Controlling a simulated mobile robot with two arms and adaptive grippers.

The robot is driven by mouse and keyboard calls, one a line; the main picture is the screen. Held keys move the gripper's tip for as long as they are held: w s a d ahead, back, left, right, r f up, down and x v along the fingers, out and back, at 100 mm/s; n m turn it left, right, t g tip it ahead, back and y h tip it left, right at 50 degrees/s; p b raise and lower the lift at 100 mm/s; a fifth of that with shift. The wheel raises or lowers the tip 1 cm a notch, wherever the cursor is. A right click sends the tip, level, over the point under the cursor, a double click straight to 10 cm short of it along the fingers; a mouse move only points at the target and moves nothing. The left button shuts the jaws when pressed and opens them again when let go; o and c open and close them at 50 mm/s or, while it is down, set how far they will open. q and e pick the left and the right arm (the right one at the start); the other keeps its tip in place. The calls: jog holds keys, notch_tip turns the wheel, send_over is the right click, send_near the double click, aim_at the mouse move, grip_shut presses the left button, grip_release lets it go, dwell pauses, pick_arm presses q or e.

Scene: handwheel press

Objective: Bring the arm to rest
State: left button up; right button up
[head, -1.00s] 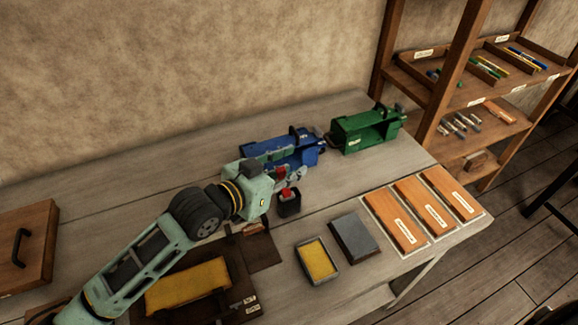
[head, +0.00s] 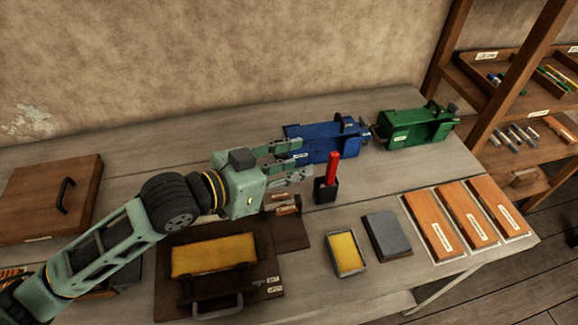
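My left arm comes in from the left over the table. Its gripper (head: 305,160) is open and empty, its fingers apart and pointing right. The fingertips are in front of the blue press (head: 328,146) in the picture and left of a red-handled tool (head: 331,169) that stands upright in a small black holder (head: 325,191). The gripper appears apart from the tool. The green press (head: 416,127) stands to the right of the blue one. My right gripper is not in view.
A yellow sponge-like block (head: 214,255) lies on a dark brown board below my arm. A yellow pad in a tin (head: 347,252), a grey block (head: 388,235) and three labelled wooden blocks (head: 466,217) lie at the right. A wooden box (head: 50,197) is at left; a shelf (head: 508,105) stands right.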

pick_arm(q)
jog(key=shift+s+a+r, duration=0.2)
jog(key=shift+s+a, duration=0.15)
jog(key=shift+a, duration=0.15)
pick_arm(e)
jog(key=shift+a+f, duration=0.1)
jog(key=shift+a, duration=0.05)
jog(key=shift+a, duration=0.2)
pick_arm(q)
jog(key=shift+r, duration=0.1)
